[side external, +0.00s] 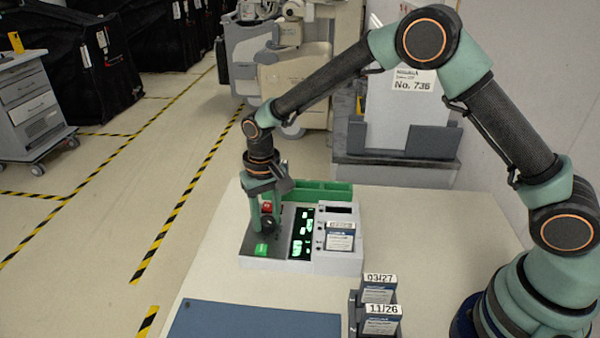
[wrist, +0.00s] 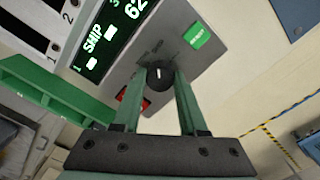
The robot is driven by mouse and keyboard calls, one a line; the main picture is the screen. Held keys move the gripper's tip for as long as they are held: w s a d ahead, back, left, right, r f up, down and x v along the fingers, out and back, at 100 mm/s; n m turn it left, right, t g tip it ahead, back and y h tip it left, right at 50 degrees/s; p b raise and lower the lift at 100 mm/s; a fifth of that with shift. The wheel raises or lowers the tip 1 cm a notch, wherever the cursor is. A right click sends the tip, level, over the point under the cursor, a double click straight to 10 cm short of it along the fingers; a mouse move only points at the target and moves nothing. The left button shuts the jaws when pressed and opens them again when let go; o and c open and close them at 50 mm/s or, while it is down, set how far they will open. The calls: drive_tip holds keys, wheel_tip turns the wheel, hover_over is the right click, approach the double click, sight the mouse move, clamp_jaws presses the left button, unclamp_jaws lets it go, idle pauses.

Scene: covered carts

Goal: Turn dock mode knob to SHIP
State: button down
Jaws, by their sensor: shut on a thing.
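The dock (side external: 285,262) is a grey box on the white table, with a dark display (side external: 303,232) glowing green. In the wrist view the display (wrist: 105,35) reads SHIP with other partly cut-off characters. The black round mode knob (wrist: 160,76) has a white pointer mark and sits between my fingers; in the side view it shows as a dark knob (side external: 268,224). My gripper (wrist: 158,80) is shut on the knob from both sides, pointing down in the side view (side external: 266,222). The knob's printed labels are too small or hidden to read.
A green button (wrist: 197,35) and a red button (wrist: 131,97) flank the knob. A green tray (side external: 325,192) stands behind the dock. Labelled cartridges (side external: 381,310) stand in front, right of a blue mat (side external: 250,320).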

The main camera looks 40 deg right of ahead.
sight(267, 219)
drive_tip(key=shift+r, duration=0.1)
idle(0.3)
drive_tip(key=shift+c, duration=2.2)
unclamp_jaws()
wheel_tip(267, 219, up, 12)
drive_tip(key=shift+r, duration=0.1)
drive_tip(key=s+d+r+t, duration=0.3)
drive_tip(key=s+d+r, duration=0.5)
drive_tip(key=d+r, duration=0.1)
drive_tip(key=s+d+n+t, duration=0.1)
drive_tip(key=s+d+t, duration=0.1)
drive_tip(key=s+d, duration=0.4)
drive_tip(key=s+f, duration=0.1)
drive_tip(key=s, duration=0.2)
drive_tip(key=shift+s+d+n+t, duration=0.3)
drive_tip(key=shift+d+n, duration=0.1)
